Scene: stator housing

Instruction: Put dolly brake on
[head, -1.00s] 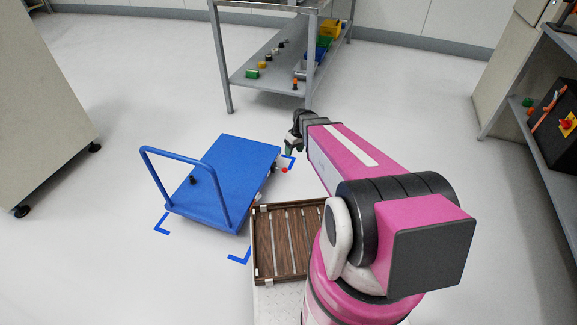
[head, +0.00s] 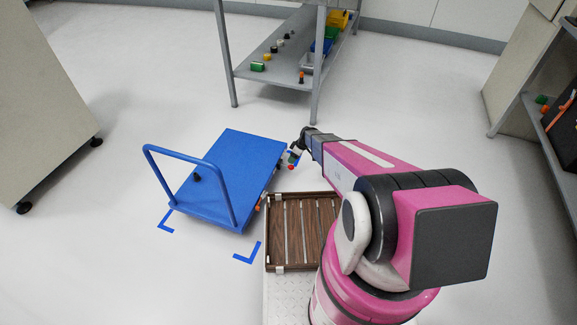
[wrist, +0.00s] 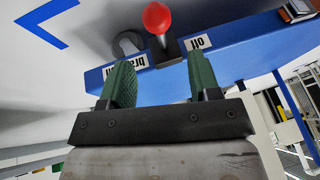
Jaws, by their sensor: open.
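The blue dolly (head: 225,175) stands on the floor left of my arm, with its push handle at its left end. In the wrist view its blue side (wrist: 240,62) carries a brake lever with a red ball knob (wrist: 157,17). The lever stands between two white labels, one reading "brake" (wrist: 127,64) and one reading "off" (wrist: 200,42); the knob leans slightly toward the "brake" label. My gripper (wrist: 162,80) is open and empty, its two green fingers pointing at the dolly side below the lever. In the head view my gripper (head: 294,158) is beside the dolly's right edge, by the red knob (head: 291,167).
A slatted brown wooden tray (head: 303,230) sits on my base, right of the dolly. Blue corner marks (head: 247,253) lie on the floor. A grey shelf table (head: 275,75) with small parts stands behind. Open floor lies left of the dolly.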

